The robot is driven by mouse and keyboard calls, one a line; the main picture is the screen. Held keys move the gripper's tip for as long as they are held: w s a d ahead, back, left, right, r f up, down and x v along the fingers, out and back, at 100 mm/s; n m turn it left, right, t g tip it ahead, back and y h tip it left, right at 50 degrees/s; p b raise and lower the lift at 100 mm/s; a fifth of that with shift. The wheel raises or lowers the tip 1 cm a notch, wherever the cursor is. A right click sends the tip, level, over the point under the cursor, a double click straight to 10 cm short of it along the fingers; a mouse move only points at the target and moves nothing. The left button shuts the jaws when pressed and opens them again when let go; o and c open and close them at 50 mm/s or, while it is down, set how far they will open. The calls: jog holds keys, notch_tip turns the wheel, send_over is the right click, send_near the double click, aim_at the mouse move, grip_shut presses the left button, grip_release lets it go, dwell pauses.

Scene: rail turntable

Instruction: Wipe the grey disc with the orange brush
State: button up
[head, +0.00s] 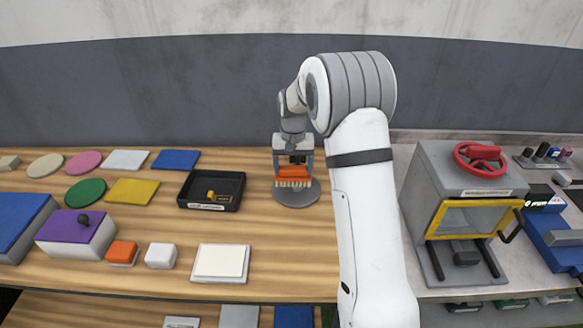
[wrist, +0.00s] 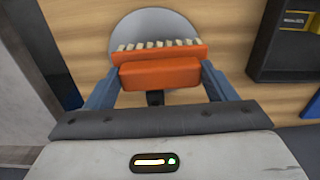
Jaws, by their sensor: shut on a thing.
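The grey disc (head: 297,196) lies flat on the wooden bench, right of a black tray. My gripper (head: 293,166) is shut on the orange brush (head: 292,173) and holds it above the disc, bristles toward the disc. In the wrist view the orange brush (wrist: 160,70) sits between my gripper's fingers (wrist: 158,82), and its pale bristles overlap the grey disc (wrist: 150,28). The brush hides part of the disc. I cannot tell whether the bristles touch it.
The black tray (head: 184,203) with a yellow item stands left of the disc. Coloured flat pieces, a purple-lidded box (head: 77,231) and small blocks lie further left. A grey cabinet (head: 430,170) with a red wheel stands right of my arm.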

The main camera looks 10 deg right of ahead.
jog(key=shift+r+p, duration=1.6)
jog(key=shift+r, duration=1.45)
